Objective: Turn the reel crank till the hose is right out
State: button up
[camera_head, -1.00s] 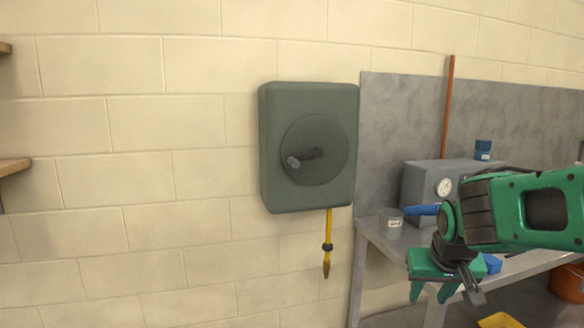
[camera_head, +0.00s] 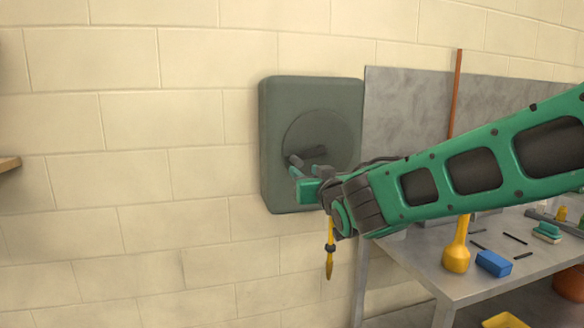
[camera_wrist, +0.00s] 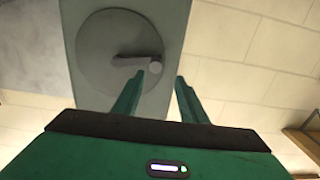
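The grey-green hose reel box (camera_head: 285,102) hangs on the block wall, with a round disc (camera_head: 345,130) and a dark crank on its front. The crank handle (camera_head: 296,160) points out to the left of the disc's middle. The yellow hose end (camera_head: 329,262) hangs below the box, with a dark collar. My gripper (camera_head: 305,172) is in front of the disc, just below the crank handle. In the wrist view its two green fingers (camera_wrist: 158,98) stand apart with nothing between them, and the crank handle (camera_wrist: 155,68) lies beyond their tips, nearer the left finger. Contact is not visible.
A grey metal bench (camera_head: 440,285) stands to the right, under my arm. On it are a yellow bottle-shaped thing (camera_head: 456,255), a blue block (camera_head: 494,263) and small tools. A wooden shelf end (camera_head: 9,164) juts in at left. The wall left of the box is clear.

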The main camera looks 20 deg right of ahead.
aim_at(299, 166)
jog(key=w, duration=0.9)
jog(key=shift+w+d, duration=0.35)
jog(key=shift+d, duration=0.05)
grip_shut()
jog(key=shift+a, duration=0.5)
jog(key=shift+d+f, duration=0.1)
jog(key=shift+d, duration=0.1)
